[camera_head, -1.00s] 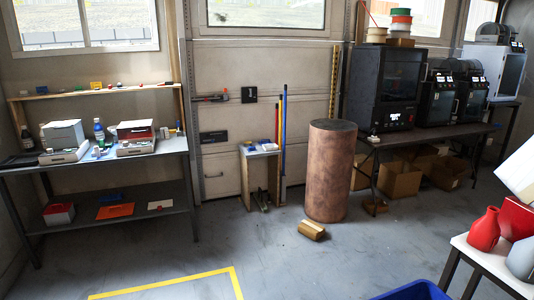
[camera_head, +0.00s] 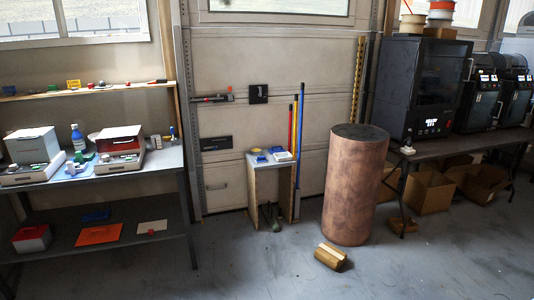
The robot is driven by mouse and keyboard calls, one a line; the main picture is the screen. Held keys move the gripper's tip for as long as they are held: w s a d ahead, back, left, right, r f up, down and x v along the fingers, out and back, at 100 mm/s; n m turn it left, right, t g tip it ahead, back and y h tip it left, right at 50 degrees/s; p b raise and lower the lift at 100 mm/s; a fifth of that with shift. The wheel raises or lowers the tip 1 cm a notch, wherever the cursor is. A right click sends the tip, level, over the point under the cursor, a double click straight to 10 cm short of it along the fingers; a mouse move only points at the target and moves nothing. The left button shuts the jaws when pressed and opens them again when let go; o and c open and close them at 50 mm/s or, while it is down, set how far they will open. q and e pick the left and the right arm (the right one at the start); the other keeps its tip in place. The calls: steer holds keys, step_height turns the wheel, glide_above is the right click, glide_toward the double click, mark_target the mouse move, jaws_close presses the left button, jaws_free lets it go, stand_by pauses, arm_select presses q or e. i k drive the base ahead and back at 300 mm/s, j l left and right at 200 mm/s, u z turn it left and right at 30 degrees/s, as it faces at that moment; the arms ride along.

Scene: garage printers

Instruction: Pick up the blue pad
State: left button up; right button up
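Small blue items lie on top of a small wooden stand (camera_head: 254,180) against the garage door. One blue piece (camera_head: 262,159) is near the front left of its top, and another blue piece (camera_head: 276,149) is behind it. A pale item (camera_head: 284,156) lies beside them. They are too small to tell which is the blue pad. Another flat blue item (camera_head: 77,170) lies on the workbench at left, near a blue bottle (camera_head: 78,138). Neither of my grippers shows.
Red (camera_head: 291,140) and blue (camera_head: 300,125) poles lean beside the stand. A workbench (camera_head: 165,160) is at left, printers (camera_head: 436,88) at right. The front floor is clear.

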mark_target(260, 159)
steer(key=i+u, duration=0.2)
steer(key=i, duration=1.85)
